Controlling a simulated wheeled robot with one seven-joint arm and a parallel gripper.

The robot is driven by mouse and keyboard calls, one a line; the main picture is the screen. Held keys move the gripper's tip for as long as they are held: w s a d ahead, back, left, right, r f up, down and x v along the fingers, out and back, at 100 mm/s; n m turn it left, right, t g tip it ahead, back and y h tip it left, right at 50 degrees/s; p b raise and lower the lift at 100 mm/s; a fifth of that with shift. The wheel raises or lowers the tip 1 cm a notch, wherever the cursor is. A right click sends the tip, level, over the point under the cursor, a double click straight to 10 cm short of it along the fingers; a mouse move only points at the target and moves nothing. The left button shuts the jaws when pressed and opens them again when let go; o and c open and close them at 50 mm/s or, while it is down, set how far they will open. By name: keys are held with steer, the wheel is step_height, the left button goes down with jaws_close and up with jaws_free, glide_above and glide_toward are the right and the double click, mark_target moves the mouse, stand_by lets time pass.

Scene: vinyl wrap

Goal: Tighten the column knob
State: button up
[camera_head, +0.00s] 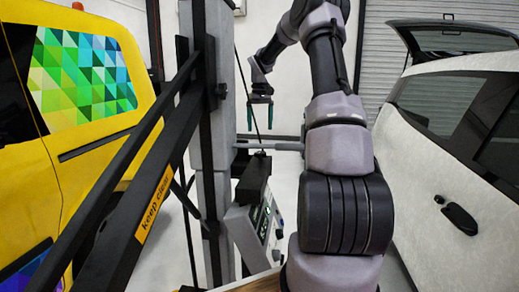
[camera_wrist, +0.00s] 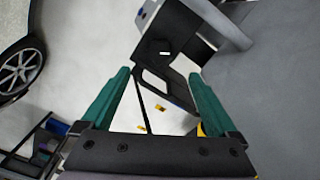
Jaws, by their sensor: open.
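The grey and black column (camera_head: 205,160) stands upright left of centre in the head view. A dark bracket-like part (camera_wrist: 165,42) with a small white mark lies beyond the fingertips. No knob is clear there.
A yellow vehicle (camera_head: 85,140) with a coloured triangle-pattern window stands at left. A white car (camera_head: 440,150) with its tailgate raised stands at right. A black bar marked "keep clear" (camera_head: 150,200) slants beside the column. A grey device with a display (camera_head: 255,225) is low at centre.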

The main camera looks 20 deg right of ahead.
mark_target(261, 152)
step_height(261, 152, down, 11)
steer(key=shift+d+r, duration=0.1)
steer(key=shift+d, duration=0.05)
steer(key=shift+c, duration=0.3)
steer(key=c, duration=1.3)
